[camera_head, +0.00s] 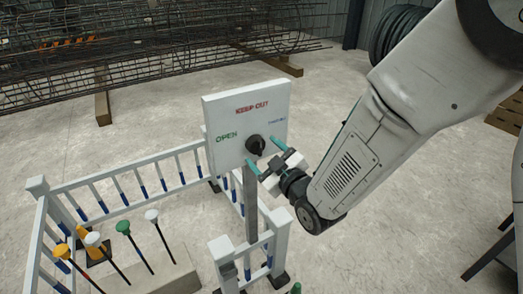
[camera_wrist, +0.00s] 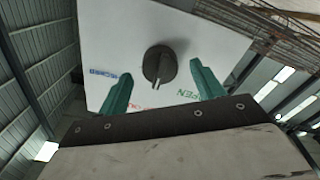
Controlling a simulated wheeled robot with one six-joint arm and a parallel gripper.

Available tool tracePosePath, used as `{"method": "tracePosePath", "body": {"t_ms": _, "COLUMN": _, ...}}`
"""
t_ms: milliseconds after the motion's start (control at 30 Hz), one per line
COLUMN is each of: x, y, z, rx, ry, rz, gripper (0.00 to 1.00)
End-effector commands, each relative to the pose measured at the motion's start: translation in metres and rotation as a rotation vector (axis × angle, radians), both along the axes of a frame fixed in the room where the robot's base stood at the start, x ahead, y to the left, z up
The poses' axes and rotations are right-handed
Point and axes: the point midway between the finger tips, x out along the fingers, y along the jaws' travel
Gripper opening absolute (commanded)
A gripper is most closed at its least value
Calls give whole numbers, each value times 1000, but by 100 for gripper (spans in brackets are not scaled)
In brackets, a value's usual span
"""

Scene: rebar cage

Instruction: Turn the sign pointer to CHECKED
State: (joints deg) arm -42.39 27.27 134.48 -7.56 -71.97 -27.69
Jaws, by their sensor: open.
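The white sign board (camera_head: 232,115) stands on a grey post. It carries red KEEP OUT at the top, green OPEN at the left and a small blue word at the right. The dark round knob with the pointer (camera_head: 255,145) is on the board's lower middle. In the wrist view the board (camera_wrist: 215,40) appears turned over, and the knob (camera_wrist: 158,62) has a light tip aimed toward the red lettering. My gripper (camera_head: 264,156) is open in front of the knob. Its teal fingers (camera_wrist: 160,72) are on either side of it, with gaps visible; depth is unclear.
A white railing (camera_head: 125,180) with blue-banded bars surrounds the post's left side. Several colour-capped rods (camera_head: 124,228) stand in a block inside it. A rebar cage (camera_head: 160,55) lies behind on timber supports.

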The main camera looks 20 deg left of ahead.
Motion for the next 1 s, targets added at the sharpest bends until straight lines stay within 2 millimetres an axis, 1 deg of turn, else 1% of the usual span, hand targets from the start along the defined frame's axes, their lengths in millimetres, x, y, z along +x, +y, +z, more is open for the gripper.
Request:
{"method": "tracePosePath", "body": {"t_ms": 100, "x": 9, "y": 10, "z": 0, "rx": 0, "ry": 0, "rz": 0, "gripper": 67}}
{"method": "tracePosePath", "body": {"t_ms": 200, "x": 12, "y": 14, "z": 0, "rx": 0, "ry": 0, "rz": 0, "gripper": 67}}
{"method": "tracePosePath", "body": {"t_ms": 467, "x": 13, "y": 15, "z": 0, "rx": 0, "ry": 1, "rz": 0, "gripper": 67}}
{"method": "tracePosePath", "body": {"t_ms": 567, "x": 13, "y": 15, "z": 0, "rx": 0, "ry": 1, "rz": 0, "gripper": 42}}
{"method": "tracePosePath", "body": {"t_ms": 600, "x": 13, "y": 15, "z": 0, "rx": 0, "ry": 1, "rz": 0, "gripper": 31}}
{"method": "tracePosePath", "body": {"t_ms": 633, "x": 13, "y": 15, "z": 0, "rx": -1, "ry": 2, "rz": -1, "gripper": 23}}
{"method": "tracePosePath", "body": {"t_ms": 1000, "x": 13, "y": 15, "z": 0, "rx": 25, "ry": 30, "rz": -1, "gripper": 23}}
